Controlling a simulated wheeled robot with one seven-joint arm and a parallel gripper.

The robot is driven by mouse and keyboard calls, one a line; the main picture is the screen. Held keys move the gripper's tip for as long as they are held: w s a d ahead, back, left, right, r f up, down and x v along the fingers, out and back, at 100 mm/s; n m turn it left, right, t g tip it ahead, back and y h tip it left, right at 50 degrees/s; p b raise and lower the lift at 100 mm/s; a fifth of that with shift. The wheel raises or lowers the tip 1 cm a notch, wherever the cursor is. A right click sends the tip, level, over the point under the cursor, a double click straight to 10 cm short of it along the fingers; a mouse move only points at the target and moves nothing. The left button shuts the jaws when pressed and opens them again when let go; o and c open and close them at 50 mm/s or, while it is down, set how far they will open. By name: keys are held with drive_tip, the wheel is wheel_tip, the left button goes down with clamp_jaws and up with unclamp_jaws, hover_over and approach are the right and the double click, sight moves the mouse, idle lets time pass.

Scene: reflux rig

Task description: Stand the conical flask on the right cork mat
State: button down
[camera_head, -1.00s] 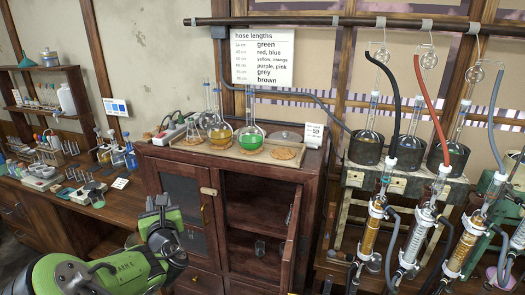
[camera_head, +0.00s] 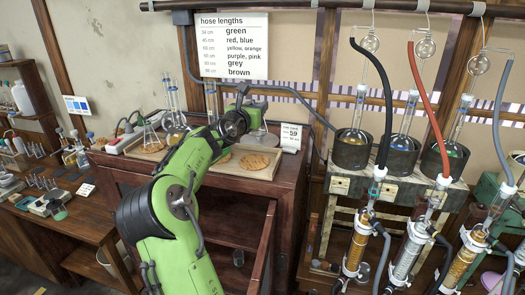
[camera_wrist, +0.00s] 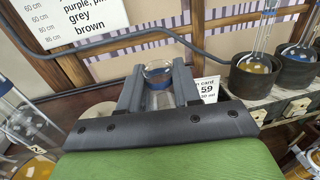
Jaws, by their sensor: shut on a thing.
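My gripper (camera_head: 242,98) is over the tray on the cabinet top, near its right end. In the wrist view, my gripper (camera_wrist: 160,85) is shut on a clear glass vessel (camera_wrist: 159,72) with a round open mouth and a blue band, which I take for the conical flask. Its lower part is hidden behind the gripper body, so its height over the tray cannot be told. The right cork mat (camera_head: 256,161) lies bare in the tray, in front and to the right of the gripper. Another cork mat (camera_head: 223,157) is partly hidden by my arm.
A clear flask with sloping sides (camera_head: 150,137) stands at the tray's left, with round flasks (camera_head: 174,118) beside it. A card marked 59 (camera_head: 291,137) stands right of the tray. Flasks in dark pots (camera_head: 352,150) with hoses stand further right. The cabinet door below is open.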

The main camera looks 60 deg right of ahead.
sight(255, 136)
drive_tip(key=f, duration=0.3)
drive_tip(key=a+f, duration=0.1)
drive_tip(key=f, duration=0.5)
drive_tip(key=shift+a, duration=0.25)
drive_tip(key=shift+a+r, duration=0.15)
drive_tip(key=shift+a, duration=0.35)
drive_tip(key=c, duration=0.8)
unclamp_jaws()
drive_tip(key=shift+d+f, duration=0.2)
drive_tip(key=shift+d, duration=0.05)
drive_tip(key=shift+a+r, duration=0.1)
